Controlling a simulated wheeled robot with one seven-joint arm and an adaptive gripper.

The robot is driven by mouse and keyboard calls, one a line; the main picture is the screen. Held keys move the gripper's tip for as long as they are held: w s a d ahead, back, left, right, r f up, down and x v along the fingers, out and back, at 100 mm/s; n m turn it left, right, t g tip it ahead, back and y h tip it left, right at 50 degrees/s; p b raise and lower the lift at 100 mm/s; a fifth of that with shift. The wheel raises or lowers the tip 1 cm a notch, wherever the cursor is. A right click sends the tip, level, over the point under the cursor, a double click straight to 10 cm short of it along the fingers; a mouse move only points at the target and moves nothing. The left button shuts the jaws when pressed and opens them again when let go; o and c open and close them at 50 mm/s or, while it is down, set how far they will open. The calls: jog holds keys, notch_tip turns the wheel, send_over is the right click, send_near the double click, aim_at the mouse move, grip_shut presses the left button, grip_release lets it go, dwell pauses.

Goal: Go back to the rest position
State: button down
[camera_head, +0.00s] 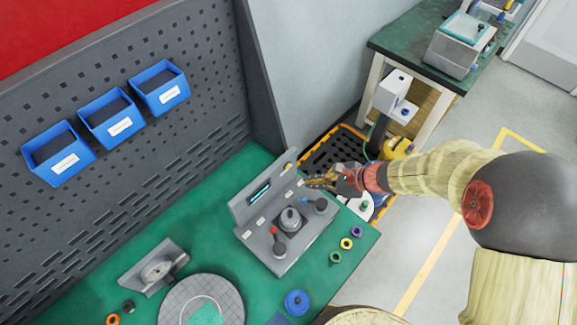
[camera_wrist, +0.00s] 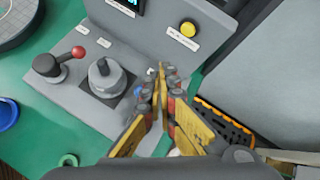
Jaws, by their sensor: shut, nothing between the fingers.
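My gripper (camera_head: 322,182) is above the right end of the grey seal-testing device (camera_head: 272,258) on the green table. It is shut and empty. In the wrist view my gripper's yellow and grey fingers (camera_wrist: 161,75) meet at the tips, over the right part of the device (camera_wrist: 68,98). The device has a red-knobbed lever (camera_wrist: 62,62), a central round fixture (camera_wrist: 104,76), a small display (camera_wrist: 130,4) and a yellow button (camera_wrist: 188,29). A blue knob at the device's right is partly hidden behind the fingers in the wrist view.
Coloured rings (camera_head: 346,243) lie at the table's right edge, near a blue round part (camera_head: 297,302). A round grey plate (camera_head: 172,302) is at the front left. Blue bins (camera_head: 58,153) hang on the pegboard. A black and orange crate (camera_head: 335,150) stands beyond the table.

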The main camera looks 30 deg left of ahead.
dwell(0.4)
jog(key=s+d+r+n+g+h, duration=0.1)
jog(key=s+d+n+g+h, duration=0.15)
jog(key=s+d+n, duration=0.45)
jog(key=s+d+r+n+t+h+b, duration=0.3)
jog(key=d+r+t, duration=0.1)
jog(key=d+r, duration=0.6)
jog(key=s+d+r+n+t+h+b, duration=0.3)
jog(key=d+r, duration=0.7)
jog(key=d, duration=0.6)
jog(key=shift+s+d+r+n+t+h+b, duration=0.25)
jog(key=shift+n+t+h+b, duration=0.2)
jog(key=shift+t, duration=0.3)
